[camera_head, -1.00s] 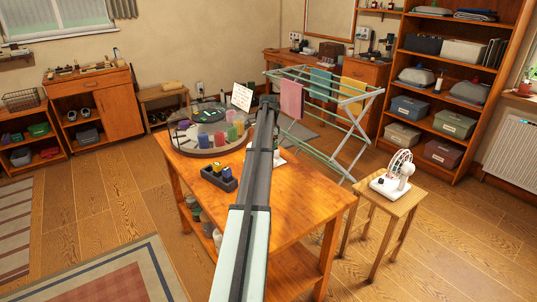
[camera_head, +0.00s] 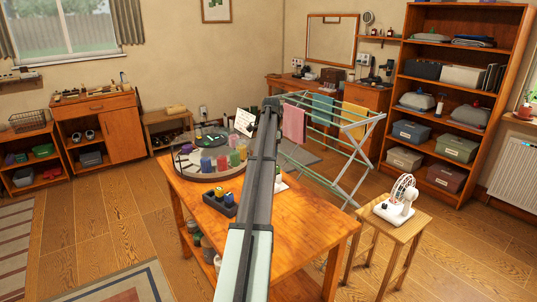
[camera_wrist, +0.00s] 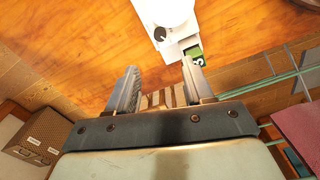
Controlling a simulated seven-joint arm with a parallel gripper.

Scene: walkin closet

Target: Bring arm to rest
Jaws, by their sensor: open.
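My arm reaches out over the wooden table (camera_head: 300,243) in the head view, seen along its length. Its far end is by the table's back edge, and the fingers cannot be made out there. In the wrist view my gripper (camera_wrist: 160,82) is open, with its two fingers apart. Nothing shows between the fingers except floor and table edge. A white device (camera_wrist: 165,20) with a dark knob and a green part stands on the table just beyond the fingertips, apart from them as far as I can tell.
A round tray (camera_head: 190,172) with coloured jars and a dark caddy (camera_head: 220,202) stand on the table, left of my arm. A drying rack (camera_head: 335,150) with cloths stands behind. A stool (camera_head: 392,228) with a white fan (camera_head: 400,200) is at right. Floor on the left is open.

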